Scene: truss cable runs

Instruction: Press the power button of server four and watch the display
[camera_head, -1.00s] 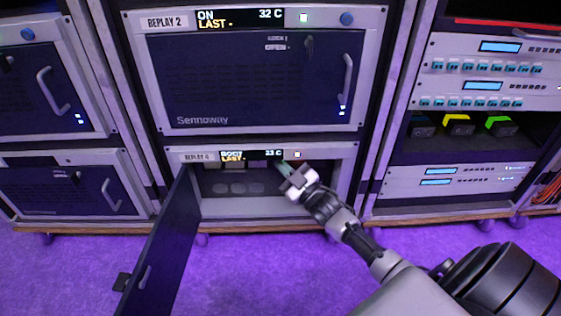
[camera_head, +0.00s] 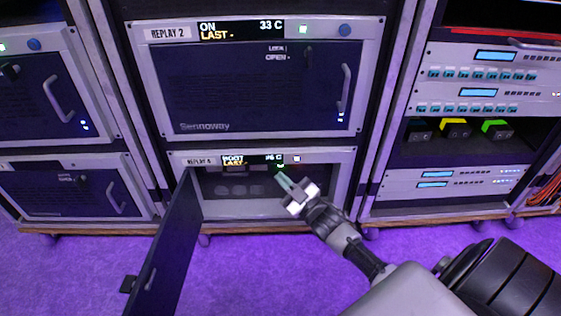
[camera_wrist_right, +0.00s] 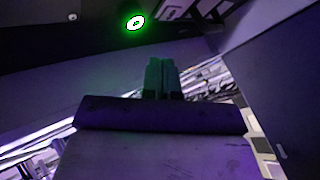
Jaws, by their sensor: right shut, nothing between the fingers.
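Server four (camera_head: 348,180), labelled "REPLAY 4", is the lower unit of the middle rack. Its dark front door (camera_head: 167,250) hangs open to the left. Its small display (camera_head: 252,160) reads BOOT and LAST, with a temperature too small to read surely. My right gripper (camera_head: 281,176) is shut and empty, its fingertips just below the display in front of the open bay. A green glow shows just above the tips. In the right wrist view a green lit ring, seemingly the power button (camera_wrist_right: 135,22), is beyond and left of the shut fingers (camera_wrist_right: 161,62), apart from them. My left gripper is out of view.
Server "REPLAY 2" (camera_head: 262,95) stands above, its display reading ON and 33 C. Other racks stand close on both sides, the right one (camera_head: 480,150) with cabled panels. The purple floor (camera_head: 260,270) in front is clear apart from the open door.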

